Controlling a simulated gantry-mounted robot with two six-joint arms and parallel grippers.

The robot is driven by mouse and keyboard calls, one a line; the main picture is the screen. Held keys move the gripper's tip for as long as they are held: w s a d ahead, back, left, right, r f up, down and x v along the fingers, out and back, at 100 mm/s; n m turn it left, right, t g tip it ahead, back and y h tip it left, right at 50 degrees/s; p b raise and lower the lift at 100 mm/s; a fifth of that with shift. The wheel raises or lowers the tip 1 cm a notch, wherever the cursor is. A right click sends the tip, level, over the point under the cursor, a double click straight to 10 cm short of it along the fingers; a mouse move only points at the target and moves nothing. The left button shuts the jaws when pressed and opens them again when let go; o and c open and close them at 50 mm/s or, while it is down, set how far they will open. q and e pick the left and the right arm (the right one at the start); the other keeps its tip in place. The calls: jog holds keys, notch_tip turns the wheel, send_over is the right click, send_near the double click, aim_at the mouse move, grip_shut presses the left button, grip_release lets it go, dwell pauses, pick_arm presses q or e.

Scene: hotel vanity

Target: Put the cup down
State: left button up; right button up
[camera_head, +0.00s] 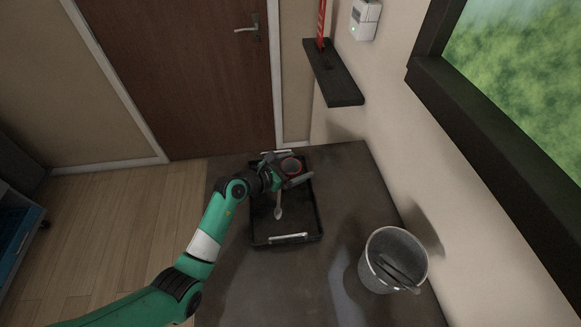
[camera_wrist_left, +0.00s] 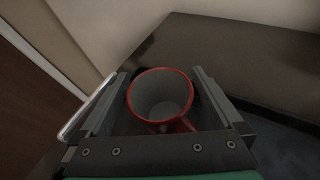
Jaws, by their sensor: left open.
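A red cup with a grey-white inside (camera_wrist_left: 161,97) stands upright between the fingers of my left gripper (camera_wrist_left: 162,100) in the left wrist view. Its handle points toward the palm. The fingers are open on either side of it; I cannot tell whether either one touches it. In the head view the cup (camera_head: 291,165) is at the far end of a black tray (camera_head: 262,240), and my left gripper (camera_head: 287,178) is over that end. Part of the cup is hidden by the gripper. My right gripper does not show.
A pale spoon (camera_head: 279,208) lies in the tray. A grey bucket (camera_head: 376,277) with dark tongs-like items stands at the right front of the dark counter (camera_head: 270,290). A dark shelf (camera_head: 333,75) is on the wall above. The counter's front left is clear.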

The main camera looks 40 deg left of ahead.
pick_arm(q)
jog(key=p+v, duration=0.4)
jog(key=v, duration=0.7)
jog(key=shift+s+r+p, duration=0.15)
jog(key=shift+r+p, duration=0.05)
jog(key=shift+p, duration=0.15)
jog(key=shift+s, duration=0.35)
